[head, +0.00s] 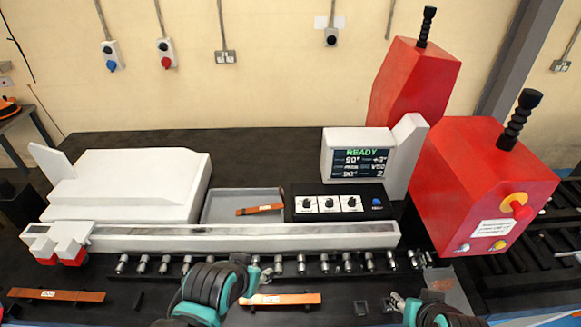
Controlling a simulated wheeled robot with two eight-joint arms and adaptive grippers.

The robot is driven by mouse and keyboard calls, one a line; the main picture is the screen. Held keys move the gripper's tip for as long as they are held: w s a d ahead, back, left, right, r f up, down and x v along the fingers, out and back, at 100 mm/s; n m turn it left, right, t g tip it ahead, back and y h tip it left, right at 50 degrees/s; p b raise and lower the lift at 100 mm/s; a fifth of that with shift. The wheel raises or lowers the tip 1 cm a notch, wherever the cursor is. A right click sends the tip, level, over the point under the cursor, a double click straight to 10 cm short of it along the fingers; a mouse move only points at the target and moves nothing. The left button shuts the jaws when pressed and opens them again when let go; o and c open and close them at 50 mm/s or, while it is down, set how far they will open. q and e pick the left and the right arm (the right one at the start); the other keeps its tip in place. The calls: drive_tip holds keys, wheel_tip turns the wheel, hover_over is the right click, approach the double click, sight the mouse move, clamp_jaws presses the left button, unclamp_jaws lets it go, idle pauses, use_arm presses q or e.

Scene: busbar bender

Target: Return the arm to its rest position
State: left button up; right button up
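My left gripper (250,277) is at the front of the bench, low in the head view, just in front of the row of metal rollers. It is close to the left end of a copper bar (285,300), and I cannot tell whether they touch. My wrist hides part of its fingers, so its opening is unclear. My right gripper (412,303) is farther right at the front edge, beside a small grey plate (446,283). Its fingers look spread, with nothing seen between them. Both arms come in from the bottom edge.
The bending machine has a long pale rail (240,238), metal rollers (301,263), red housings (480,185) with black levers, and a screen (359,162) reading READY. Other copper bars lie in a grey tray (225,206) and at front left (56,295). Dark bench between the grippers is partly clear.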

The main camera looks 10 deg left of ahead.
use_arm(q)
wheel_tip(320, 180, down, 17)
drive_tip(key=b, duration=1.6)
drive_tip(key=shift+r, duration=0.25)
